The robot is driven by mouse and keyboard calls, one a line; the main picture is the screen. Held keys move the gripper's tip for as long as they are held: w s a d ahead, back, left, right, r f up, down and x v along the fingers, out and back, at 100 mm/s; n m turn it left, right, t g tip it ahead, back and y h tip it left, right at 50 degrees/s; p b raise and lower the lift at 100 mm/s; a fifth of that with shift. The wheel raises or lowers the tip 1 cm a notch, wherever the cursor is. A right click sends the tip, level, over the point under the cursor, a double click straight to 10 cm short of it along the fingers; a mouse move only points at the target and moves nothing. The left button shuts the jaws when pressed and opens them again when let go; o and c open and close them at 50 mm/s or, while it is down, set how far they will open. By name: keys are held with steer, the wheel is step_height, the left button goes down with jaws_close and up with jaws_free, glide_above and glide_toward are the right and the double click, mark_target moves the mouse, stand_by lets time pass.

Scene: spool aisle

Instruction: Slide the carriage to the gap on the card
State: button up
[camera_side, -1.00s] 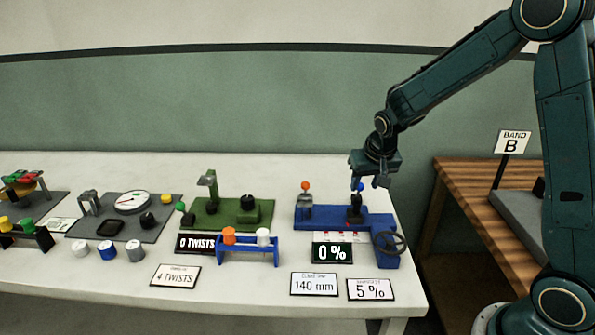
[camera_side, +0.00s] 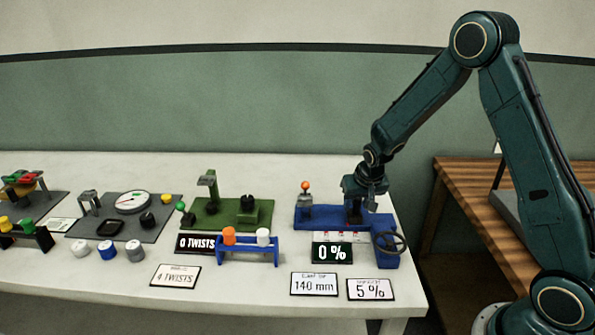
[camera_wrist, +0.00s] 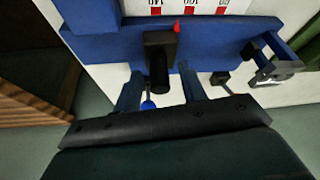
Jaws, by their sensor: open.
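The carriage (camera_wrist: 160,55) is a black block with a black post and a red pointer (camera_wrist: 177,26) over a printed scale (camera_wrist: 190,5), upside down in the wrist view. It sits on a blue bench fixture (camera_side: 320,216). In the side view it is mostly hidden by my gripper (camera_side: 355,213). My gripper, also in the wrist view (camera_wrist: 161,88), is open, with a finger on each side of the post and a gap at each side. A white card (camera_side: 314,284) reads 140 mm; the one beside it (camera_side: 371,289) reads 5 %.
An orange-knobbed clamp (camera_side: 305,188) stands left on the fixture and a handwheel (camera_side: 389,243) at its right front. A blue knob (camera_wrist: 148,105) shows near the fingers. A display (camera_side: 332,253) reads 0 %. A blue rack (camera_side: 248,248) stands left; the table's right edge is close.

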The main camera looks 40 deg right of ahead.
jaws_close()
steer(key=shift+s+d, duration=0.8)
steer(key=shift+d, duration=0.05)
jaws_free()
steer(key=shift+r, duration=0.1)
steer(key=v, duration=1.3)
steer(key=shift+r, duration=0.3)
steer(key=shift+s+a+r, duration=0.1)
steer(key=shift+s+a, duration=0.05)
steer(key=shift+s, duration=0.05)
